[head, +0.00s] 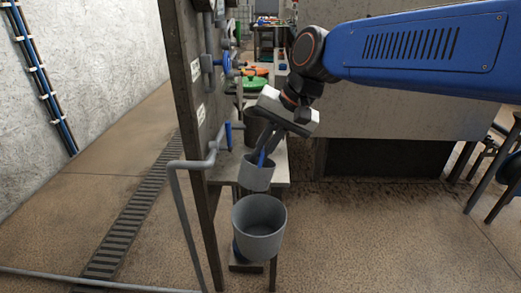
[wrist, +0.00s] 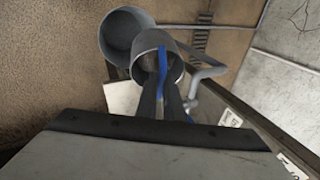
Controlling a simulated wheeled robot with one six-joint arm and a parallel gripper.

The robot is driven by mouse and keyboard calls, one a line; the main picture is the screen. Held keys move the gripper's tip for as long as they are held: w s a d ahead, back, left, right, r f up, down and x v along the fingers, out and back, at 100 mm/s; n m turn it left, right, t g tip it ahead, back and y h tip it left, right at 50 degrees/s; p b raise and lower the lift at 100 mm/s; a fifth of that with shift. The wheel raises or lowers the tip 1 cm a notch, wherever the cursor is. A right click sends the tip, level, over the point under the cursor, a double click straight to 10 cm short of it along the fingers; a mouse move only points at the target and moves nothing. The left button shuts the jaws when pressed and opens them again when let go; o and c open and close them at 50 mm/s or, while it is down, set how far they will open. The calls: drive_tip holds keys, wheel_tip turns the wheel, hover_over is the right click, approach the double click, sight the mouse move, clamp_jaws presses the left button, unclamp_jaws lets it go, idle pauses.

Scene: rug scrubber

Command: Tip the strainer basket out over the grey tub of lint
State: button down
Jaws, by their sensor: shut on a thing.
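The strainer basket (head: 257,178) is a small grey cup with a blue strip (head: 262,158) at its mouth. My gripper (head: 265,152) reaches down into the mouth from above and is shut on the basket, apparently by the blue strip. The basket looks near upright, mouth up. In the wrist view the basket (wrist: 178,72) shows past my fingers (wrist: 160,85), with something dark grey inside that I cannot make out. The grey tub (head: 259,232) stands lower and nearer in the head view. In the wrist view the tub (wrist: 112,42) is partly hidden behind the basket. Its inside looks plain grey.
A light ledge (head: 278,165) lies beside the basket, with a dark pot (head: 252,125) further back. A tall panel (head: 190,110) with pipes and blue valves stands close on the left. A grey pipe rail (head: 185,165) runs near the tub.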

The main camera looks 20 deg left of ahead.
sight(268, 165)
drive_tip(key=g+y, duration=0.1)
drive_tip(key=w+f+m+g+y, duration=0.1)
drive_tip(key=g, duration=0.1)
drive_tip(key=w+d+g+y, duration=0.1)
drive_tip(key=g+y, duration=0.1)
drive_tip(key=shift+d+f+m, duration=0.1)
drive_tip(key=shift+f+m, duration=0.2)
drive_tip(key=shift+m, duration=0.1)
wheel_tip(268, 165, down, 2)
drive_tip(key=g+y, duration=0.2)
drive_tip(key=m+g+y, duration=0.1)
drive_tip(key=g, duration=0.1)
drive_tip(key=shift+s+m+y, duration=0.1)
drive_tip(key=shift+m+y, duration=0.2)
drive_tip(key=shift+y, duration=0.1)
wheel_tip(268, 165, down, 2)
drive_tip(key=m+g+y, duration=0.1)
drive_tip(key=y, duration=0.1)
drive_tip(key=m+g+y, duration=0.1)
drive_tip(key=g+y, duration=0.1)
drive_tip(key=shift+m+y, duration=0.3)
drive_tip(key=shift+y, duration=0.1)
drive_tip(key=shift+s, duration=0.1)
drive_tip(key=shift+r, duration=0.1)
idle(0.8)
